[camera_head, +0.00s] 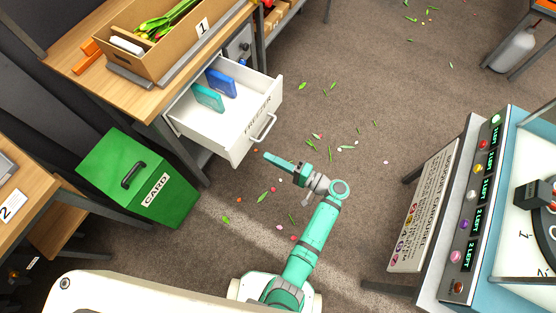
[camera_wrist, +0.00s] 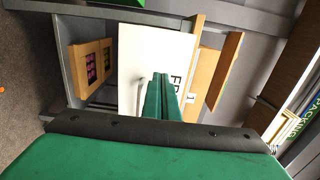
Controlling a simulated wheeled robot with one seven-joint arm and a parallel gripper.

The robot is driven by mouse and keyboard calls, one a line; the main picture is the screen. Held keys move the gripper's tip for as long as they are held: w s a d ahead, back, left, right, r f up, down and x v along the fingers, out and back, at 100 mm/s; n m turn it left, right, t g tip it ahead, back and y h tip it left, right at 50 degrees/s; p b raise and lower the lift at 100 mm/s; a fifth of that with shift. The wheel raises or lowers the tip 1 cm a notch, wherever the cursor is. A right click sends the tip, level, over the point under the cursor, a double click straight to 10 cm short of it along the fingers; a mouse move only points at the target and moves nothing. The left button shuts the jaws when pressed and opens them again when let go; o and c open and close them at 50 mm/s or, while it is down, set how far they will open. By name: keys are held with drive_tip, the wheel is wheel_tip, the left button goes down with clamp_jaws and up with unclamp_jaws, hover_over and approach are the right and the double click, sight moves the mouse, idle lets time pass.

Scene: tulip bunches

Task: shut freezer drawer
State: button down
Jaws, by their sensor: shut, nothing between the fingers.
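The white freezer drawer (camera_head: 236,149) is pulled out from under the wooden workbench, with "FREEZER" lettering and a bar handle (camera_head: 264,128) on its front. A teal pack (camera_head: 208,98) and a blue pack (camera_head: 221,83) stand inside it. My gripper (camera_head: 268,158) is shut and empty, just in front of the drawer front, below and near the handle. In the wrist view my gripper's green fingers (camera_wrist: 161,98) are together, and the white drawer front (camera_wrist: 145,55) is beyond them, partly hidden. I cannot tell whether the fingers touch it.
A green "CARD" bin (camera_head: 135,178) stands left of the drawer. A cardboard box of tulips (camera_head: 165,50) sits on the bench above. A control console (camera_head: 470,200) is at the right. The floor between is open, scattered with leaves and petals.

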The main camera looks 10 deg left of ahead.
sight(243, 143)
drive_tip(key=x, duration=0.9)
